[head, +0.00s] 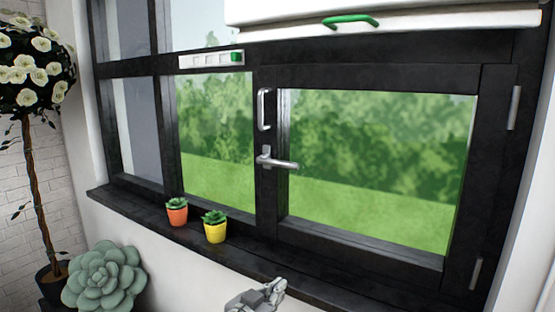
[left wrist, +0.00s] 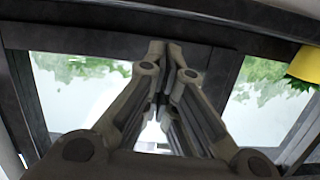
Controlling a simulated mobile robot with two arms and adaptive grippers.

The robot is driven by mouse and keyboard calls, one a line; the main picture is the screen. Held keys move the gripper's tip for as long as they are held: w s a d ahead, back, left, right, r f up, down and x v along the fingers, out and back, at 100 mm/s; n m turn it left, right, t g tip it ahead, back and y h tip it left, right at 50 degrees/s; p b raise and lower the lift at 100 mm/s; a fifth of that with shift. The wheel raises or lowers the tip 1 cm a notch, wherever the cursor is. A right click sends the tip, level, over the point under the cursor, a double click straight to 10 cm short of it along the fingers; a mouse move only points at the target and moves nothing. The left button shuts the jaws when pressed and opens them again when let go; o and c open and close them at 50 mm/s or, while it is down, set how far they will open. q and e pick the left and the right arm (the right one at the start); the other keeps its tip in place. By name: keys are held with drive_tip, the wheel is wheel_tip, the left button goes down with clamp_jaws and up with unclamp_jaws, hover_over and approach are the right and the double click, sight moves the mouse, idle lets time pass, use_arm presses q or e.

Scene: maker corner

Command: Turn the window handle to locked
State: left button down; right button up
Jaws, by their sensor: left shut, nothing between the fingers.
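The window handle (head: 280,162) is a grey lever on the black frame's middle post. Its lever lies about level, pointing right over the right pane. My left gripper (head: 272,289) shows at the bottom edge of the head view, below the sill and well below the handle, not touching it. In the left wrist view its fingers (left wrist: 166,52) are closed together with nothing between them. The handle is not recognisable in the left wrist view. My right gripper is in neither view.
A fixed pull handle (head: 263,109) sits above the lever. An orange pot (head: 177,217) and a yellow pot (head: 215,233) with succulents stand on the dark sill (head: 130,203), left of the lever. A white blind box (head: 430,25) with a green handle is above. The sill's right part is clear.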

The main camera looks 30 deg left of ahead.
use_arm(q)
drive_tip(key=w+a+r+t, duration=0.1)
drive_tip(key=a+r+t, duration=0.1)
drive_tip(key=r, duration=0.7)
drive_tip(key=w+a+r+t+h, duration=0.1)
drive_tip(key=a+r+t, duration=0.2)
drive_tip(key=r, duration=0.5)
drive_tip(key=w+a+r+t, duration=0.2)
drive_tip(key=r+t, duration=0.1)
drive_tip(key=r, duration=0.6)
drive_tip(key=shift+a+r, duration=0.15)
drive_tip(key=shift+r, duration=0.2)
drive_tip(key=a+p+x, duration=0.1)
drive_tip(key=p+x, duration=0.4)
drive_tip(key=x, duration=0.5)
drive_tip(key=f, duration=0.1)
drive_tip(key=f+p, duration=0.1)
drive_tip(key=d+f, duration=0.1)
drive_tip(key=f, duration=0.1)
drive_tip(key=shift+w+p, duration=0.35)
drive_tip(key=shift+p, duration=0.05)
drive_tip(key=shift+d+h, duration=0.1)
drive_tip(key=shift+h, duration=0.3)
drive_tip(key=shift+f+m+b, duration=0.2)
drive_tip(key=shift+m+b, duration=0.15)
drive_tip(key=shift+m, duration=0.25)
